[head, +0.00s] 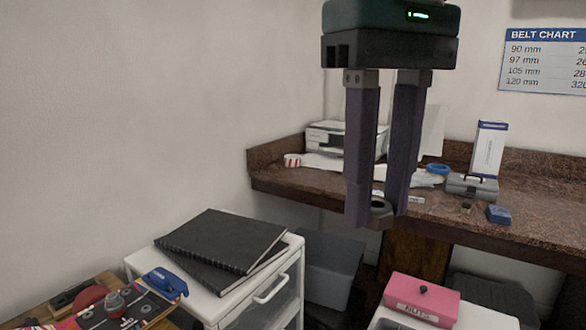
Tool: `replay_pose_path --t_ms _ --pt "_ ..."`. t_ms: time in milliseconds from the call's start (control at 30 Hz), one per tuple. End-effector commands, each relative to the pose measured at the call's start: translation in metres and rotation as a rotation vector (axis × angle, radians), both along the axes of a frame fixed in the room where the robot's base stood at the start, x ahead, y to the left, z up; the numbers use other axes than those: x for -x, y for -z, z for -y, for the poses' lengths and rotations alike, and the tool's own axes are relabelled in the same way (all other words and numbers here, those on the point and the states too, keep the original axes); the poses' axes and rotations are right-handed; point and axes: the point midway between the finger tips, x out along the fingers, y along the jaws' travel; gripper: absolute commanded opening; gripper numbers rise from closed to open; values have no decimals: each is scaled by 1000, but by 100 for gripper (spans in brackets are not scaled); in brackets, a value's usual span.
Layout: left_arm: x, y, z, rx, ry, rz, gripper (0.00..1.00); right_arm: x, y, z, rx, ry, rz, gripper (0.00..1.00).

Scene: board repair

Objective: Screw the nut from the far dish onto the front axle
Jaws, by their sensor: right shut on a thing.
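My right gripper (381,208) hangs in the upper middle of the head view, fingers pointing down. It is shut on a small dark grey nut (379,213) with a round hole, held at the fingertips well above the floor. The skateboard (125,312) lies at the lower left, partly cut off by the frame, with a grey and red round part (114,303) on it. I cannot make out which part is the front axle. I cannot identify the far dish. My left gripper is not in view.
A white drawer unit (262,300) bears black binders (225,240), beside a blue tool (166,282). A pink box (422,290) stands on a white surface at lower right. Behind, a brown counter (330,187) holds a printer (338,138), a grey case (472,188) and small items.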

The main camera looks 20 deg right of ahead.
Motion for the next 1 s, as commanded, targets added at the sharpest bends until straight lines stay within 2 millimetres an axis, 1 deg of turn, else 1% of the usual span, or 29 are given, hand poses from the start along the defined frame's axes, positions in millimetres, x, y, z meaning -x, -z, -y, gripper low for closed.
replay_pose_path --t_ms 33,167,267,367,467,500,567,600,667,700,833,1000 --pt "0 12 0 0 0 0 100 -3 14 -5 8 -21 8 0" --pt "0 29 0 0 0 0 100 -13 38 -17 36 -82 39 0" --pt "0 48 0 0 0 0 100 -22 62 -30 65 -148 75 0" --pt "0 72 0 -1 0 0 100 -34 94 -46 102 -240 130 0" --pt "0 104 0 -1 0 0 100 -48 131 -66 145 -363 216 0" --pt "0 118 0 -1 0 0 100 -55 147 -74 165 -423 259 0" --pt "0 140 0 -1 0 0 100 -64 171 -88 192 -524 340 0" --pt "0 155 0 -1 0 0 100 -70 187 -97 206 -590 401 0" --pt "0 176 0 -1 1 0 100 -79 208 -108 222 -691 499 0" --pt "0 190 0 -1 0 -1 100 -84 221 -115 229 -755 569 0" --pt "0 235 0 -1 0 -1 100 -99 262 -133 220 -944 811 0" --pt "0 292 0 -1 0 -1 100 -114 308 -147 173 -1106 1128 0"
